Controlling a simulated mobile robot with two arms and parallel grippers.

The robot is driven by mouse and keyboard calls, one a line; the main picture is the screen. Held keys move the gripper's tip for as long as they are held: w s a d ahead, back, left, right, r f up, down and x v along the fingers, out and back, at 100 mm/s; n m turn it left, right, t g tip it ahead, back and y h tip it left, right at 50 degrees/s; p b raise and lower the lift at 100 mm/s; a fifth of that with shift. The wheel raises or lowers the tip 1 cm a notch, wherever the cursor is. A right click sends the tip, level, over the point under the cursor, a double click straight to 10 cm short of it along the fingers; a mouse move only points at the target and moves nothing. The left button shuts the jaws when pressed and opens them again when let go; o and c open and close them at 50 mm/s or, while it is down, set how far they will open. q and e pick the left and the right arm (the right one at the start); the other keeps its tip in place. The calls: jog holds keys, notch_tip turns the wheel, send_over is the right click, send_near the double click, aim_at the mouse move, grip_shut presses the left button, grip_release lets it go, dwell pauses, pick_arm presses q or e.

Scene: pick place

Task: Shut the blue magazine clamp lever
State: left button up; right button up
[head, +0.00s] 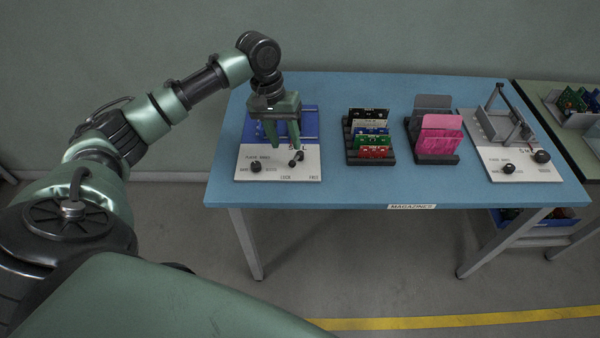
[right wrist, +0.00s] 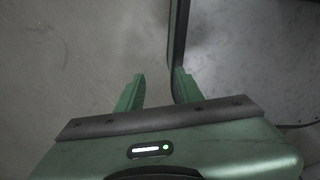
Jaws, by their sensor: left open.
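The blue magazine (head: 311,118) stands at the left end of the table, on a white base plate (head: 270,175) with printed labels. A small dark lever with black knobs (head: 297,158) sits at the right of that plate, and another black knob (head: 256,167) at its left. My left gripper (head: 284,146) is open and points down over the blue magazine, its right fingertip close to the lever. I cannot tell whether they touch. The gripper hides part of the magazine. My right gripper (right wrist: 158,85) is open and empty, above bare floor in the right wrist view.
The blue table (head: 390,190) also bears a black rack of boards (head: 370,155), a holder with a pink and a grey plate (head: 438,135), and a grey magazine (head: 492,127) with black knobs. A second table (head: 560,145) with trays adjoins at right.

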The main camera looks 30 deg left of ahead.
aim_at(291, 161)
pick_arm(q)
jog(key=f, duration=0.4)
jog(key=shift+w+d+f, duration=0.15)
jog(key=shift+w+d, duration=0.1)
jog(key=shift+d, duration=0.05)
jog(key=shift+d+f, duration=0.15)
jog(key=shift+f, duration=0.6)
jog(key=shift+d+f, duration=0.15)
jog(key=shift+f, duration=0.6)
jog(key=shift+c, duration=0.3)
grip_shut()
jog(key=p, duration=0.1)
jog(key=m+p, duration=0.1)
jog(key=p, duration=0.1)
jog(key=shift+a+r+p, duration=0.25)
jog(key=shift+r+p, duration=0.05)
jog(key=shift+a+f+m, duration=0.1)
jog(key=shift+f+m, duration=0.05)
jog(key=shift+m, duration=0.25)
jog(key=shift+f, duration=0.15)
pick_arm(e)
jog(key=w+r, duration=0.1)
jog(key=r, duration=0.1)
jog(key=w+r, duration=0.1)
jog(key=r, duration=0.1)
jog(key=shift+w+a+r, duration=0.1)
jog(key=shift+w+a, duration=0.2)
jog(key=shift+w, duration=0.05)
